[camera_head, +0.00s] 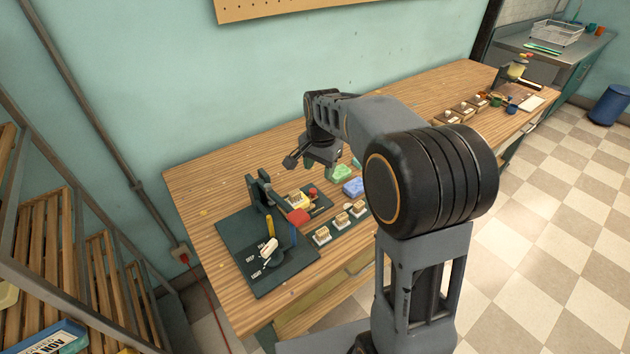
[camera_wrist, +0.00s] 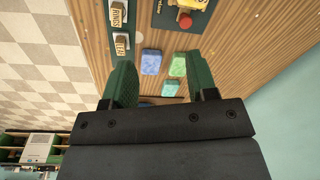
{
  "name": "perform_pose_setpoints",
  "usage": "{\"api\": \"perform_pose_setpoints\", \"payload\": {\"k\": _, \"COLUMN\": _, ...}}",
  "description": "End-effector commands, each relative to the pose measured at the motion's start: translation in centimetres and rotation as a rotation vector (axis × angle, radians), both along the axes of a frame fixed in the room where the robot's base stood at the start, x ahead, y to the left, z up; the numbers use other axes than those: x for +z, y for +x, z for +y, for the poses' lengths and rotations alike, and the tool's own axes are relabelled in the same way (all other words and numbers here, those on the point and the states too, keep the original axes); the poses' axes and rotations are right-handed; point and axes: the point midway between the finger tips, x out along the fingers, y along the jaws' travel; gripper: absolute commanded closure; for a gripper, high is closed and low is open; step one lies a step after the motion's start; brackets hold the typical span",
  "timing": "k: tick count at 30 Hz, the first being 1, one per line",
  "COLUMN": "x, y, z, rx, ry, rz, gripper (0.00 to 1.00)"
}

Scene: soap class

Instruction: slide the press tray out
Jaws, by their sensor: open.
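The dark soap press (camera_head: 262,190) stands on the wooden bench, with a yellow part and a red knob (camera_head: 312,192) beside it. In the wrist view part of a dark board with a yellow piece and the red knob (camera_wrist: 185,20) shows at the top edge. My gripper (camera_head: 292,161) hangs above the bench, behind and right of the press, apart from it. Its green fingers (camera_wrist: 157,62) are spread and hold nothing.
A blue soap (camera_wrist: 151,62), a green soap (camera_wrist: 178,66) and a teal soap (camera_wrist: 170,90) lie below my fingers. Several stamps (camera_head: 339,222) stand in a row at the bench front. A dark mat (camera_head: 235,240) with a yellow and a blue upright piece lies left.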

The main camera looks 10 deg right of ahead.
Motion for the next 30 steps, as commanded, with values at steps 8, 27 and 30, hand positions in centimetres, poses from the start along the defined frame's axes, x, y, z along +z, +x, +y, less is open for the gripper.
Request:
{"api": "perform_pose_setpoints", "payload": {"k": 8, "x": -1.5, "y": 6.3, "z": 0.0, "rx": -0.29, "ry": 0.011, "rz": 0.071, "gripper": 0.47}}
{"api": "perform_pose_setpoints", "payload": {"k": 27, "x": -11.0, "y": 7.4, "z": 0.1, "rx": -0.361, "ry": 0.011, "rz": 0.087, "gripper": 0.47}}
{"api": "perform_pose_setpoints", "payload": {"k": 30, "x": -12.7, "y": 7.5, "z": 0.1, "rx": -0.361, "ry": 0.011, "rz": 0.087, "gripper": 0.47}}
